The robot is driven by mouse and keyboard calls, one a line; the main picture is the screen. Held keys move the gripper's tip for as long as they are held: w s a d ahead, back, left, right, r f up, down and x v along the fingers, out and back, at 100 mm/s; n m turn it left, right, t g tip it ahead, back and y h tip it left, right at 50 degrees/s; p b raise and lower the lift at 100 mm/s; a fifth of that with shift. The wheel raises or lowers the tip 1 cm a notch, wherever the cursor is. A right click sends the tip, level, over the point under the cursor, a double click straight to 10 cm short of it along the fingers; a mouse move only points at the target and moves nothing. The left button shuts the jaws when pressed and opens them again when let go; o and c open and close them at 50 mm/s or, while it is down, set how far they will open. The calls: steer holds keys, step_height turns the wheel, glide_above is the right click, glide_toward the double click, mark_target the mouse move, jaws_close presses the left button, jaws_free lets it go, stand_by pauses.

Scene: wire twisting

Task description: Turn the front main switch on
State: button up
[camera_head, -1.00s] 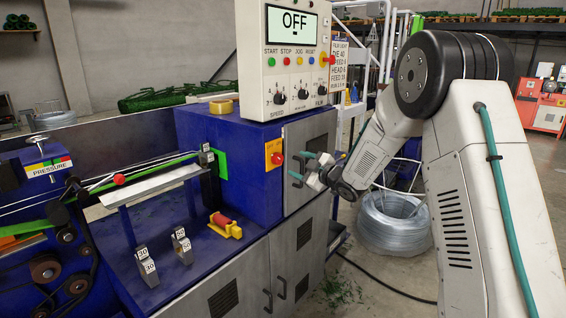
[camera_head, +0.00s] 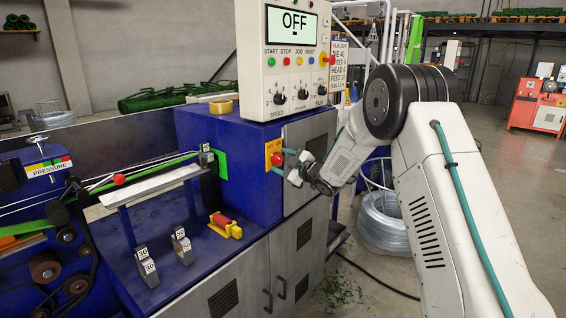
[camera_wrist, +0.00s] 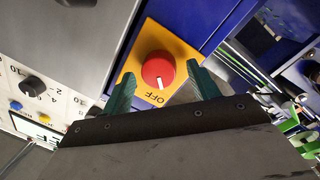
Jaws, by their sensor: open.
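The front main switch is a red round knob (camera_head: 277,159) on a yellow-orange plate on the blue machine's front. In the wrist view the red knob (camera_wrist: 158,70) has a white pointer mark aimed at the word OFF on the plate (camera_wrist: 150,36). My gripper (camera_head: 282,160) is open, with its green fingertips close to the switch. In the wrist view my gripper's fingers (camera_wrist: 160,90) stand on either side of the knob, with gaps between them and it. I cannot tell how deep the fingertips reach. The panel display (camera_head: 293,21) reads OFF.
The white control panel (camera_head: 288,105) with knobs and buttons juts out above the switch. A grey cabinet door (camera_head: 307,135) is right of the switch. A wire coil (camera_head: 384,225) stands on the floor behind my arm. A red-and-yellow part (camera_head: 225,225) lies on the machine's shelf.

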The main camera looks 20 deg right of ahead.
steer(key=c, duration=1)
steer(key=shift+m, duration=0.3)
steer(key=m, duration=0.4)
steer(key=shift+d+r+g, duration=0.1)
steer(key=shift+g, duration=0.2)
steer(key=m, duration=0.4)
steer(key=shift+m+g, duration=0.3)
steer(key=m, duration=0.4)
steer(key=shift+w+d, duration=0.1)
steer(key=shift+d, duration=0.05)
steer(key=shift+m+g+y, duration=0.4)
steer(key=shift+m, duration=1.3)
